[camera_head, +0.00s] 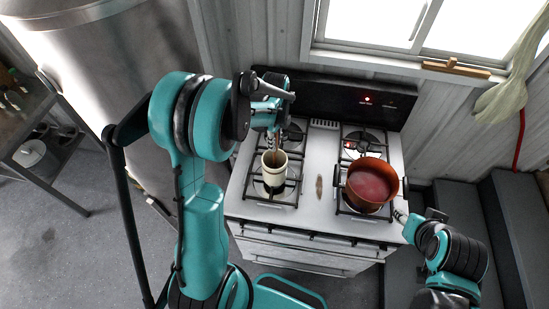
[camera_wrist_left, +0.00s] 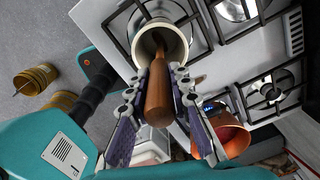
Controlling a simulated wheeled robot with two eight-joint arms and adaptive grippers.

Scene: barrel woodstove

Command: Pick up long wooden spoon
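The long wooden spoon (camera_wrist_left: 158,92) stands handle up in a cream crock (camera_wrist_left: 174,38), its lower end hidden inside. In the head view, the crock (camera_head: 274,175) sits on the stove's left front burner, with the spoon (camera_head: 273,150) rising from it. My left gripper (camera_wrist_left: 160,76) is above the crock, its fingers closed in on both sides of the handle. In the head view, my left gripper (camera_head: 273,122) points down over the crock. My right gripper (camera_head: 400,208) is beside the stove's right front corner, near the red pot; its finger opening is unclear.
The red pot (camera_head: 370,184) with reddish contents sits on the right front burner. The white stove (camera_head: 320,217) has a black back panel (camera_head: 330,100). A large pale ladle-like utensil (camera_head: 500,102) hangs at right. Buckets (camera_wrist_left: 35,78) stand on the floor.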

